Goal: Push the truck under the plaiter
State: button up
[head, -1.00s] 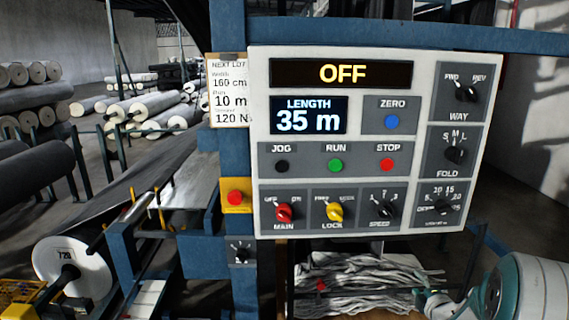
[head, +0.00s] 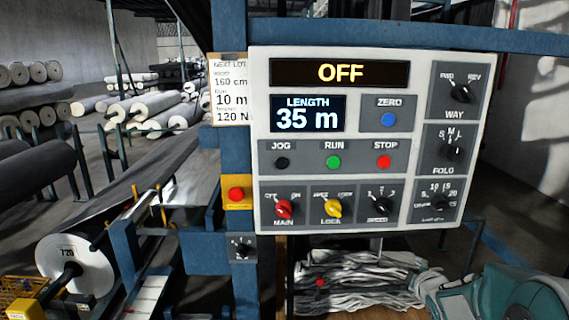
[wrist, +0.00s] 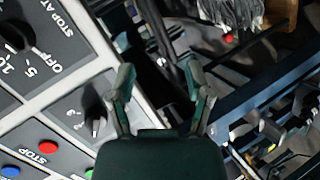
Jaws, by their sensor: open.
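A pile of grey folded cloth (head: 355,282) lies low beneath the control panel in the head view. A small red knob (head: 320,283) shows in front of it. The cloth also shows at the top of the wrist view (wrist: 230,12), beside a brown board (wrist: 287,12). I cannot make out the truck's full outline or wheels. The plaiter's upper parts are not clearly visible behind the panel. My gripper (wrist: 160,80) is open and empty in the wrist view, between the panel and the blue frame. In the head view my arm is at the bottom right, right of the cloth.
The control panel (head: 370,140) reads OFF and 35 m. Its blue post (head: 230,110) carries a yellow box with a red button (head: 236,194). A white roll (head: 75,265) stands at lower left. Some bare floor (head: 525,225) shows at right.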

jog(key=s+a+r+m+g, duration=0.2)
jog(key=s+a+m, duration=0.2)
jog(key=s, duration=0.6)
jog(key=s+a+r+m+g+y, duration=0.1)
jog(key=s+a+r+m+g, duration=0.1)
jog(key=s+a, duration=0.5)
jog(key=s+a+r+m+g, duration=0.2)
jog(key=s+a+m, duration=0.3)
jog(key=s, duration=0.8)
jog(key=shift+a+m+g+y, duration=0.25)
jog(key=shift+m+g+y, duration=0.15)
jog(key=shift+m+g, duration=0.45)
